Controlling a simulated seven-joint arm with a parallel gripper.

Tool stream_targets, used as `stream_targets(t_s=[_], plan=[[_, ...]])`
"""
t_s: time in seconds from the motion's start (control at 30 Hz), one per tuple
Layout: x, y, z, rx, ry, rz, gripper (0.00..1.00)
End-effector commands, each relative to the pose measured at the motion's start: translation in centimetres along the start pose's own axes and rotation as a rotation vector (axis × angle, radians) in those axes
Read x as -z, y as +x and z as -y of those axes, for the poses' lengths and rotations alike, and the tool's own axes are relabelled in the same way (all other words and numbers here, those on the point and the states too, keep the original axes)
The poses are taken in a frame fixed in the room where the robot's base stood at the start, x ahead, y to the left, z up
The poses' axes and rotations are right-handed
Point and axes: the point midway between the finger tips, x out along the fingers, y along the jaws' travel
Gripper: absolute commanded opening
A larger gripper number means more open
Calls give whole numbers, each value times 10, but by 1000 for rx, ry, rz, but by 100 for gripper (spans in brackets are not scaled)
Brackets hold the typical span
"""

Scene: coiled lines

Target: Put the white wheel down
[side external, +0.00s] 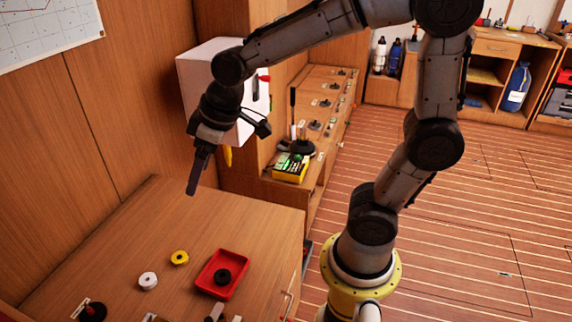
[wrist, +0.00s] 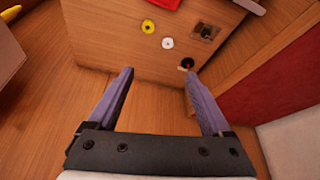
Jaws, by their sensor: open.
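The white wheel (side external: 148,281) lies on the wooden counter top, left of and nearer than the yellow wheel (side external: 180,258). The white wheel also shows in the wrist view (wrist: 168,43), beside the yellow one (wrist: 148,26). My gripper (side external: 194,188) is high above the counter, well apart from both wheels. In the wrist view its two fingers (wrist: 158,100) are spread wide with nothing between them.
A red tray (side external: 204,282) with a black round piece (side external: 222,276) inside stands right of the wheels. A black knob (side external: 93,311) sits at the near left. A white box (side external: 205,75) is on the wall behind my gripper. Bare counter lies around the wheels.

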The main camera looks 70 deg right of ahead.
Motion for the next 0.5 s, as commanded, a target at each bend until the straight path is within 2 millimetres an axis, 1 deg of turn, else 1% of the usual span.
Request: stream_targets(t_s=[0.03, 0.1, 0.2, 0.3, 0.33, 0.4, 0.5], plan=[[-20, -26, -1, -18, 32, -24, 84], [-50, -50, -1, -39, 78, -41, 84], [-90, -73, 0, -68, 137, -60, 84], [-120, -83, 1, -90, 181, -73, 84], [-127, -85, 2, -95, 191, -77, 84], [-138, -87, 2, -103, 209, -80, 84], [-146, -89, 2, -109, 221, -82, 84]])
